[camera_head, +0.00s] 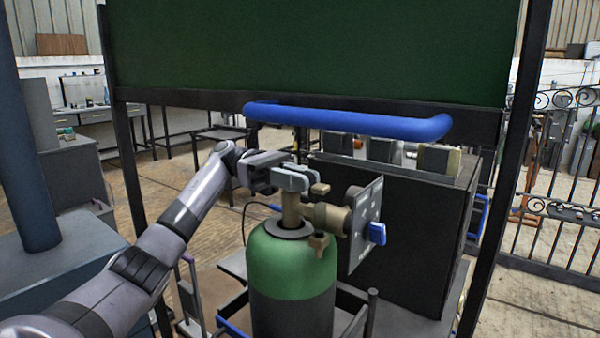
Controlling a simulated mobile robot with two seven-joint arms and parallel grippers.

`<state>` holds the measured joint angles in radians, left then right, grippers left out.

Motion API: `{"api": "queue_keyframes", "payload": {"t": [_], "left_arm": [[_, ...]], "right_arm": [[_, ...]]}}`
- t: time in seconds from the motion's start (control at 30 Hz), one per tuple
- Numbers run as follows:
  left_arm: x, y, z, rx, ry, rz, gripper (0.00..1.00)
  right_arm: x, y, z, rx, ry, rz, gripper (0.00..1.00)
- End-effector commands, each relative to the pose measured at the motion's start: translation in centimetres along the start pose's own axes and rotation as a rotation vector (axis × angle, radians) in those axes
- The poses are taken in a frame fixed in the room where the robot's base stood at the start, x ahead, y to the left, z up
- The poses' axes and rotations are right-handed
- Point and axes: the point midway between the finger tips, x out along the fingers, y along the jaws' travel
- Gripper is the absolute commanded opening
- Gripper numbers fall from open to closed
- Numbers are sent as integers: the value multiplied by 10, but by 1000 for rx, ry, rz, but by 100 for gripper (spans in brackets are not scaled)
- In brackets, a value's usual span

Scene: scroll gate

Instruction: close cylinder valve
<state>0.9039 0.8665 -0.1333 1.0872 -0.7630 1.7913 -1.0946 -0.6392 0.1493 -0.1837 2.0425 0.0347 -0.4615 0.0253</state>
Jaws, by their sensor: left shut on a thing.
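A green-topped gas cylinder (290,272) stands upright in the middle of the head view. A brass valve (291,212) rises from its neck, with a regulator body (330,217) out to the right. My left gripper (290,180) reaches in from the left and is shut at the top of the valve, where the handle sits. The fingers hide most of the handle, so its turn angle cannot be told. My right gripper is not in view.
A grey panel with a blue knob (377,233) faces right of the valve. A dark box (400,225) stands behind it, under a blue bar (345,118). A dark frame post (507,170) and a scroll gate (560,215) are at right.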

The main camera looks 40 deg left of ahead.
Motion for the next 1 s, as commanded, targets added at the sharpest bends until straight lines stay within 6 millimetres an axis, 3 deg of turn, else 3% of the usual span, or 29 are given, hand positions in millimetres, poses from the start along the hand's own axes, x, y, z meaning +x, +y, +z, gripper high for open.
{"api": "queue_keyframes", "payload": {"t": [0.37, 0.9, 0.93, 0.97, 1.0], "left_arm": [[0, -3, 1, 1, 1, -147, 0], [0, -3, -1, -1, 3, -168, 0], [0, -3, -1, -1, 3, -168, 29], [0, -3, -1, -1, 3, -168, 39], [0, -3, -1, -1, 3, -168, 40]], "right_arm": [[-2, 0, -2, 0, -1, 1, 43], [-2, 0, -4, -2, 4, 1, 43], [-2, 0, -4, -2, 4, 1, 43], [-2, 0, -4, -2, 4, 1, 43], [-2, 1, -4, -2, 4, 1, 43]]}}
